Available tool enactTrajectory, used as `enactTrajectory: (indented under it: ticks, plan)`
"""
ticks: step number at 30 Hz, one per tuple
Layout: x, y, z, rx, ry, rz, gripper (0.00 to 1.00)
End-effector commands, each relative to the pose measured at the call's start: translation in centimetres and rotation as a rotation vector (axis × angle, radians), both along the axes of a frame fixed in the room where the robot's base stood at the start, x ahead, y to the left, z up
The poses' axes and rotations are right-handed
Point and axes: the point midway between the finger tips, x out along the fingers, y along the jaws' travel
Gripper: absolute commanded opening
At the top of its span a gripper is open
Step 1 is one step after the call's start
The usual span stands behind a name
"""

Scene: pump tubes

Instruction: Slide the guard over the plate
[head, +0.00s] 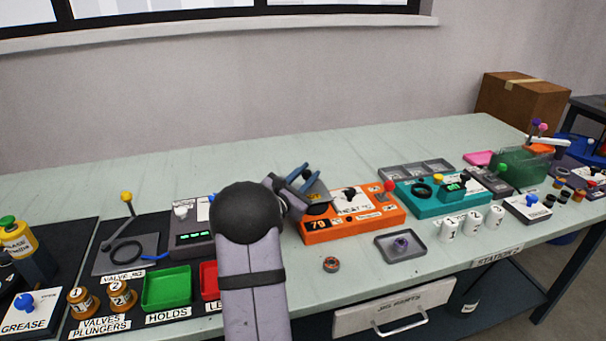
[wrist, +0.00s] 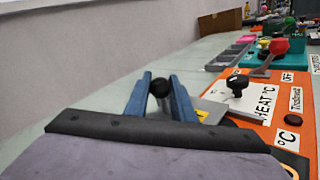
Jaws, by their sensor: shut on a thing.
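The orange heater unit (head: 345,232) stands on the bench just right of my gripper, with a white panel marked HEAT °C and a black dial (wrist: 238,86). My gripper (head: 306,175) is over the unit's left end. In the wrist view its two blue fingers (wrist: 161,82) are shut on a dark round knob (wrist: 160,87), which I take to be the guard's handle. A grey metal sheet (wrist: 212,108) with a yellow mark lies just right of the fingers, probably part of the guard or plate. The wrist housing hides the area below the fingers, so how guard and plate overlap cannot be told.
A red-knobbed lever (head: 390,187) stands at the unit's right end, beside a teal unit (head: 440,197). A grey tray (head: 400,245) and a small brown ring (head: 331,264) lie in front. The bench behind the orange unit is mostly clear.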

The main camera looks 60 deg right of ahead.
Motion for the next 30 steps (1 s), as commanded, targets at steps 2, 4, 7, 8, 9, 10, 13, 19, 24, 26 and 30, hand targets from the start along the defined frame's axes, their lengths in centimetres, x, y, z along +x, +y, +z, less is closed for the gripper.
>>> enactTrajectory:
  ticks: [2,4,7,8,9,10,13,19,24,26,30]
  plan:
    - [-1.1,1.0,-0.4,-0.002,-0.002,-0.001,0.0]
    - [-1.8,1.8,-0.3,-0.003,-0.002,-0.001,0.0]
    - [-2.6,2.6,-0.2,-0.002,-0.001,0.0,0.0]
    - [-2.8,2.8,-0.2,-0.002,-0.001,0.0,0.0]
    - [-2.9,3.0,-0.1,-0.002,-0.001,0.0,0.0]
    - [-3.0,3.1,-0.1,-0.002,-0.001,0.0,0.0]
    - [-3.2,3.2,0.0,-0.001,0.0,0.0,0.0]
    - [-3.3,3.2,-0.1,0.002,0.001,-0.004,0.0]
    - [-3.3,3.2,-0.2,0.002,0.001,-0.003,0.41]
    - [-3.2,3.2,-0.1,0.001,0.001,-0.003,0.41]
    - [-3.2,3.2,-0.1,0.0,0.0,-0.001,0.41]
